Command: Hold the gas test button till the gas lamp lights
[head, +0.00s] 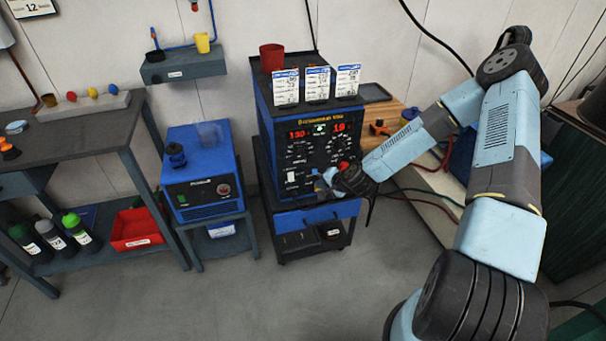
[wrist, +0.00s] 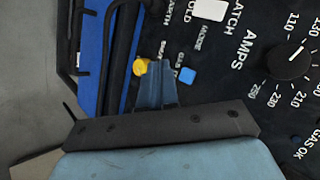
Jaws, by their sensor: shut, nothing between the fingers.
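The blue welding machine (head: 263,112) has a black front panel. My gripper (head: 327,178) is at the panel's lower part. In the wrist view its fingers (wrist: 157,68) are together and empty, with their tips over the panel beside a partly covered GAS label. A blue square button (wrist: 187,75) lies just right of the tips, and a yellow round knob (wrist: 140,67) just left. My fingers hide the panel beneath, and I cannot tell whether they touch it. The GAS OK label (wrist: 309,130) is at the right edge; whether its lamp is lit is unclear.
A white switch (wrist: 209,9) and a black amps dial (wrist: 289,62) are on the panel. Cards (head: 318,84) and a red cup (head: 271,58) stand on the machine. A smaller blue unit (head: 202,170) stands left; a wooden bench (head: 396,112) is right, with cables (head: 421,196) below.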

